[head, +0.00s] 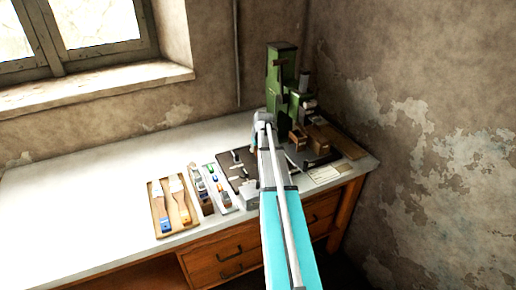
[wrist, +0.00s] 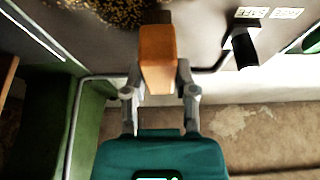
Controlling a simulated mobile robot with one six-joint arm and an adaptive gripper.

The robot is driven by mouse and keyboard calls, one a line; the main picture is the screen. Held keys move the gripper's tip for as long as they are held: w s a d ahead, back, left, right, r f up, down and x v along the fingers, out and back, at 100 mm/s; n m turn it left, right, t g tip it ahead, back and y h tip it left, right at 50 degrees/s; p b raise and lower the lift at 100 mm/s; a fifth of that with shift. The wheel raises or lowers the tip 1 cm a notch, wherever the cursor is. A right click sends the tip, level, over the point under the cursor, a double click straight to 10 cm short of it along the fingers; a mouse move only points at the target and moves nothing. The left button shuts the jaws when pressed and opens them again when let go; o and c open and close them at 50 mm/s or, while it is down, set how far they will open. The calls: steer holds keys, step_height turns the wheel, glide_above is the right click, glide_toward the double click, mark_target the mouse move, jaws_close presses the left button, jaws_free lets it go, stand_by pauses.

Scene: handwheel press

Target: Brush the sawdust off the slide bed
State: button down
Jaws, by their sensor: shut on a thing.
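In the wrist view my gripper (wrist: 160,90) is shut on a wooden-handled brush (wrist: 158,60). Its orange-brown block sits between the two grey fingers. Its dark end (wrist: 157,17) points to the top edge, beside a patch of golden-brown sawdust (wrist: 108,10). The sawdust lies on a dull grey surface (wrist: 205,25) that appears to be the slide bed. The picture's edge cuts off part of the sawdust, and I cannot tell whether the brush touches the surface. In the head view my arm's end is at the green press (head: 281,75), and the arm hides the brush.
A black knob (wrist: 243,48) stands beside small white labels (wrist: 285,13). In the head view a tray (head: 157,215) holds two paintbrushes, next to a rack of small items (head: 222,200). Wooden blocks (head: 318,139) stand right of the press. The bench's left (head: 80,210) is clear.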

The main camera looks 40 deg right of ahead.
steer(key=shift+f+b, duration=0.45)
steer(key=shift+f, duration=0.05)
stand_by(0.3)
steer(key=shift+s+a+r, duration=0.1)
steer(key=shift+s+a, duration=0.15)
steer(key=shift+s, duration=0.65)
steer(key=shift+s+a, duration=0.2)
steer(key=shift+s, duration=0.65)
steer(key=shift+s+a, duration=0.25)
steer(key=shift+s, duration=0.65)
steer(key=shift+s+a, duration=0.2)
steer(key=shift+s, duration=0.65)
steer(key=shift+s, duration=0.15)
